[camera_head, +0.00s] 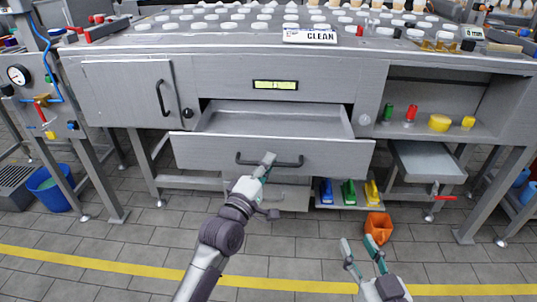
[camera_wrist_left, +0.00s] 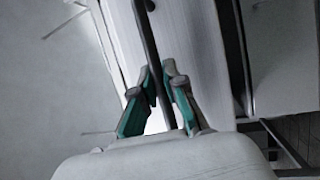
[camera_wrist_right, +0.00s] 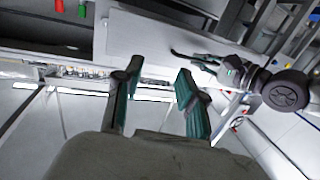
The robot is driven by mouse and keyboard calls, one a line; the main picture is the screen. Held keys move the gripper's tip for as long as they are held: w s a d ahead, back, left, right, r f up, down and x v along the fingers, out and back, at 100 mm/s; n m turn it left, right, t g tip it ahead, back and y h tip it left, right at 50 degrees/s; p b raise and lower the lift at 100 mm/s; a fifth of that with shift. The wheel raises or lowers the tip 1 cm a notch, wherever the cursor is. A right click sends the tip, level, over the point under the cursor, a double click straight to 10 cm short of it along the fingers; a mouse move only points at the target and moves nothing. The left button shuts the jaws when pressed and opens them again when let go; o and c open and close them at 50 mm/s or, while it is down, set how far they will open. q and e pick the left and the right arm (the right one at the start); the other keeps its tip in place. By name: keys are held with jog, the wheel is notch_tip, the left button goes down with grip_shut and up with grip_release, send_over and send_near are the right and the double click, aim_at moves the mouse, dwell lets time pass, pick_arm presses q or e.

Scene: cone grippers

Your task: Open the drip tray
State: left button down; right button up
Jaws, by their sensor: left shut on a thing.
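A wide grey drawer (camera_head: 200,152), seemingly the drip tray, stands pulled out from the middle of the machine in the head view; its inside shows as empty. A dark bar handle (camera_head: 290,164) runs across its front. My left gripper (camera_head: 266,163) is shut on this handle near its middle. In the left wrist view, the fingers (camera_wrist_left: 160,82) close around the dark bar (camera_wrist_left: 150,40). My right gripper (camera_head: 359,244) is open and empty, low in front of the machine. Its spread fingers (camera_wrist_right: 160,72) also show in the right wrist view.
A closed door (camera_head: 130,95) is left of the drawer. A shelf with coloured items (camera_head: 439,123) and a grey pull-out tray (camera_head: 428,163) are on the right. Coloured bottles (camera_head: 349,192) and an orange container (camera_head: 378,226) are lower down. The tiled floor in front is mostly clear.

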pick_arm(q)
jog(key=shift+s, duration=0.6)
pick_arm(e)
jog(key=f, duration=0.1)
jog(key=s+f+g, duration=0.1)
jog(key=g, duration=0.1)
jog(key=shift+s+d+f+h, duration=0.15)
jog(key=shift+d+f+h, duration=0.15)
jog(key=shift+f, duration=0.1)
pick_arm(q)
jog(key=c, duration=1.2)
grip_release()
jog(key=v, duration=1.2)
jog(key=shift+f, duration=0.1)
